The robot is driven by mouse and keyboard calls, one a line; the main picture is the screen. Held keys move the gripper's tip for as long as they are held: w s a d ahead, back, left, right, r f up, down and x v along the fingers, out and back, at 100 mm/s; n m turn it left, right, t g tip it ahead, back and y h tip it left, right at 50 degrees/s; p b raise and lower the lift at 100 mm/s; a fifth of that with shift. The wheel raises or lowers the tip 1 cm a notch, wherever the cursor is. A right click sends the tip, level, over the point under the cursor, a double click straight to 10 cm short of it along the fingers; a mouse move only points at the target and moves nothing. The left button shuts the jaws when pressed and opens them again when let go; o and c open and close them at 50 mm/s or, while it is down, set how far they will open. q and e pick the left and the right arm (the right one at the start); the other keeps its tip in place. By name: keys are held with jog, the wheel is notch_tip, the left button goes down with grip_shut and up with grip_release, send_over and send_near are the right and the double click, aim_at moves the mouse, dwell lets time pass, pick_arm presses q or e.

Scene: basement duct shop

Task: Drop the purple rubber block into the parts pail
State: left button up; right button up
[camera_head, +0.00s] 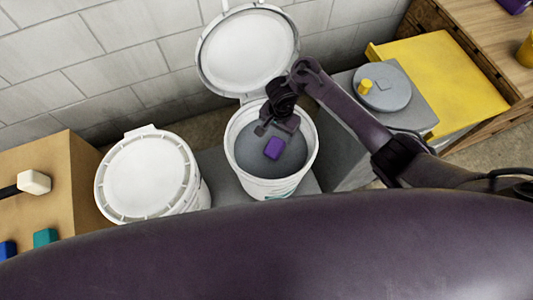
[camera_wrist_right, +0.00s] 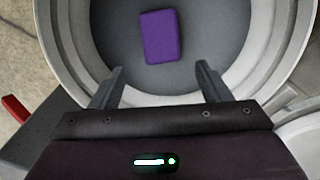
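The purple rubber block (camera_head: 273,148) shows inside the open white parts pail (camera_head: 262,188), against its grey interior. In the right wrist view the block (camera_wrist_right: 160,37) is beyond my fingertips, apart from both fingers. I cannot tell whether it rests on the pail's bottom. My right gripper (camera_head: 277,127) is over the pail's opening, with its fingers spread and nothing between them; the spread fingers also show in the right wrist view (camera_wrist_right: 159,68). The pail's lid (camera_head: 248,50) stands raised at the back. My left gripper is not in view.
A closed white pail (camera_head: 147,176) stands to the left. A cardboard-coloured box (camera_head: 86,190) at far left bears a white-headed mallet (camera_head: 34,182) and blue and teal blocks. To the right are a grey round lid with yellow knob (camera_head: 385,90) and a yellow panel (camera_head: 445,70). A block wall is behind.

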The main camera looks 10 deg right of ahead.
notch_tip(320, 180, up, 8)
jog(key=p, duration=0.6)
jog(key=shift+f, duration=0.1)
dwell(0.3)
